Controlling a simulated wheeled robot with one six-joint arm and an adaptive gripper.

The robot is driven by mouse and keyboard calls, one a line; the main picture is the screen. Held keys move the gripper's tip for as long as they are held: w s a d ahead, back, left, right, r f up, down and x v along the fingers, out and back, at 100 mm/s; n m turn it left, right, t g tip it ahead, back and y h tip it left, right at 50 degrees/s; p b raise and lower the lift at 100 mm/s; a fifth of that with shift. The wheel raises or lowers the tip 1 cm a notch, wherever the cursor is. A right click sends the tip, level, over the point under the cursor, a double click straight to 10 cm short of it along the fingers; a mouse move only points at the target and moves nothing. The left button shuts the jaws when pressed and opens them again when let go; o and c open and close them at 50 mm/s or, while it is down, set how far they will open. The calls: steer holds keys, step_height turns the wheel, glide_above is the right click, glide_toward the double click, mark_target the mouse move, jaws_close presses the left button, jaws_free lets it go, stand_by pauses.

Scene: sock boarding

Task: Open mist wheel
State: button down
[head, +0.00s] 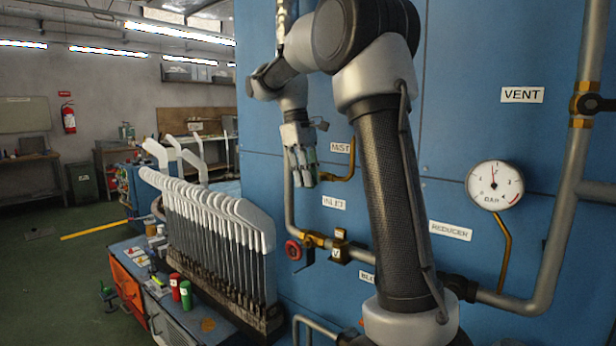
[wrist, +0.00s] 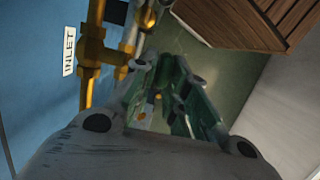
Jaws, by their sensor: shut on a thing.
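My gripper (head: 302,168) is beside the MIST label (head: 341,148) on the blue panel, with its fingers pointing down. In the wrist view its green-padded fingers (wrist: 165,85) are close together. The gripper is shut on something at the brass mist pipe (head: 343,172). This fits the mist wheel, but the wheel itself is hidden by the fingers, so its turn cannot be seen. A red handwheel (head: 293,250) on a brass valve sits lower, below the INLET label (head: 334,203), apart from the gripper.
A row of upright sock boards (head: 215,230) with pale tops stands on a bench left of the panel. Red and green cans (head: 180,290) stand in front of it. A pressure gauge (head: 494,185) and grey pipe (head: 565,170) are at the right. The floor at far left is mostly open.

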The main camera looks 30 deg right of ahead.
steer(key=g, duration=0.1)
steer(key=g+h, duration=0.1)
steer(key=g, duration=0.2)
steer(key=shift+w+a+f+g+h, duration=0.1)
steer(key=shift+w+f+g+h, duration=0.2)
steer(key=shift+g+h, duration=0.1)
stand_by(0.5)
steer(key=c, duration=1.4)
jaws_free()
